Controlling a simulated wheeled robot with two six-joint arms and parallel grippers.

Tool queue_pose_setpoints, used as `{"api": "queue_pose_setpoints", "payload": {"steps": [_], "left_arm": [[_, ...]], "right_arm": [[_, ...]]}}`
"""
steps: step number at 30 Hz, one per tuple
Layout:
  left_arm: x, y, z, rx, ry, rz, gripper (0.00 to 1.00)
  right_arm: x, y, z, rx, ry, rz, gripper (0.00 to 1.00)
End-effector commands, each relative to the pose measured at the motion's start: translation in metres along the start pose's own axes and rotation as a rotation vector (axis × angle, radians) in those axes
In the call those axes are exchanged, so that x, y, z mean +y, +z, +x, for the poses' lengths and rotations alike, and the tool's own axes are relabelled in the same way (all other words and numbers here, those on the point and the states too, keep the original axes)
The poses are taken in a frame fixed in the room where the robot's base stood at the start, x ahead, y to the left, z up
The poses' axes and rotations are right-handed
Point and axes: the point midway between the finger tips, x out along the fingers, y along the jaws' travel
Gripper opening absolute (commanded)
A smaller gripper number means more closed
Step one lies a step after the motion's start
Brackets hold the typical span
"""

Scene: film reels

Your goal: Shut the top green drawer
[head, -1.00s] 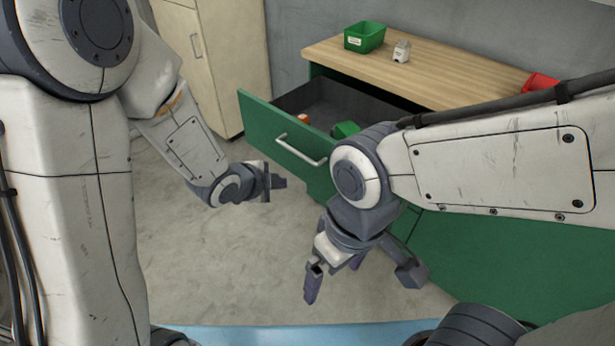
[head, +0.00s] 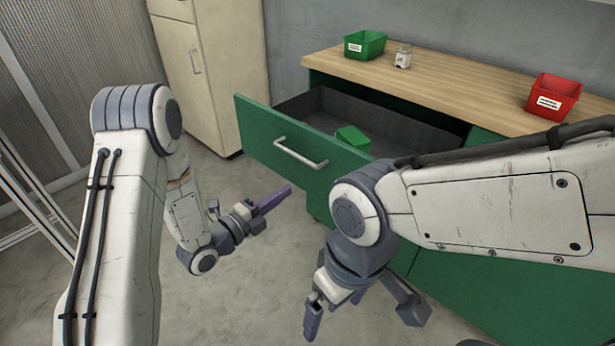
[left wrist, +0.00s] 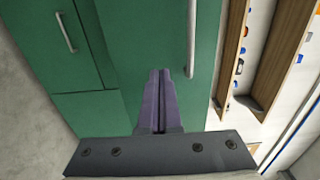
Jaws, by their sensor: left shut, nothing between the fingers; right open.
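The top green drawer (head: 252,133) stands pulled out from the green cabinet in the head view, with a silver bar handle (head: 300,152) on its front. A green box (head: 352,138) lies inside it. My left gripper (head: 288,192) is shut and empty, in front of and below the drawer front, apparently apart from it. In the left wrist view its closed purple fingers (left wrist: 158,75) point at green fronts (left wrist: 135,30) with bar handles; I cannot tell which is the top drawer. My right gripper (head: 361,318) is open and empty, low in front of the cabinet.
On the wooden top (head: 465,85) stand a green bin (head: 365,47), a small white-grey object (head: 403,58) and a red bin (head: 553,98). A beige cabinet (head: 215,75) stands left of the drawer. The floor (head: 260,280) between my arms is clear.

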Motion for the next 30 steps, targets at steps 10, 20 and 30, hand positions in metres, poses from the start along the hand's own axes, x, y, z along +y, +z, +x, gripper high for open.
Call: {"api": "queue_pose_setpoints", "payload": {"steps": [10,20,30], "left_arm": [[0.0,-0.001,0.069,0.003,-0.001,0.0,0.0],[0.0,0.0,0.09,0.0,0.002,-0.001,0.0],[0.001,0.001,0.09,-0.002,0.001,-0.001,0.0]], "right_arm": [[0.0,0.0,-0.002,0.0,0.0,0.0,1.0],[0.0,0.0,-0.003,0.0,0.0,0.0,1.0],[0.0,0.0,-0.002,0.0,0.0,0.0,1.0]]}}
